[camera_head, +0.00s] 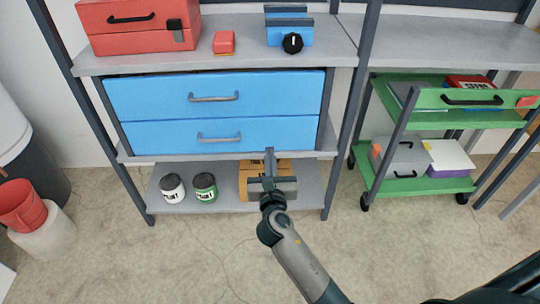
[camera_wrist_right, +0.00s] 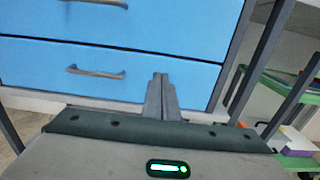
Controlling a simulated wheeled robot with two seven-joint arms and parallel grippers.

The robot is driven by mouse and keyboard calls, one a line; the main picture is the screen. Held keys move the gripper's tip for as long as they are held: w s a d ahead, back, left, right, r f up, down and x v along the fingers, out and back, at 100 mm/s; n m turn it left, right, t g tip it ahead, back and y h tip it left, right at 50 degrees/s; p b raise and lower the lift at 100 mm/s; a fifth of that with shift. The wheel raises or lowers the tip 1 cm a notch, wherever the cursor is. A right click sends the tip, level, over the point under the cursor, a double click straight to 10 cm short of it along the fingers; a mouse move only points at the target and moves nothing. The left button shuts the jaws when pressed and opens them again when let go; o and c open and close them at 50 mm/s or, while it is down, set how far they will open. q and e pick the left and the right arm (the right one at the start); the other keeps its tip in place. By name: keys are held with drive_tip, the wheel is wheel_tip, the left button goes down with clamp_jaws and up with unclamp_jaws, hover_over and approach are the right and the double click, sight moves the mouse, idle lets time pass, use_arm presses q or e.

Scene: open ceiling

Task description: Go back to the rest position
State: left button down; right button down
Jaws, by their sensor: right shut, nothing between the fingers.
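My right gripper (camera_head: 269,160) is in front of the shelf unit, near the lower right of the blue drawers. Its fingers are together and empty, and they also show in the right wrist view (camera_wrist_right: 161,97). The upper blue drawer (camera_head: 165,96) and the lower blue drawer (camera_head: 165,134) look closed, each with a grey handle. The right gripper is apart from the lower handle (camera_head: 219,138), to its right. My left gripper is not in view.
A red toolbox (camera_head: 135,22) and a blue device (camera_head: 290,33) stand on the upper shelf. A white jar (camera_head: 172,188), a green jar (camera_head: 205,187) and a partly hidden orange box (camera_head: 248,180) stand below. A green cart (camera_head: 420,185) is at right. The front floor is clear.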

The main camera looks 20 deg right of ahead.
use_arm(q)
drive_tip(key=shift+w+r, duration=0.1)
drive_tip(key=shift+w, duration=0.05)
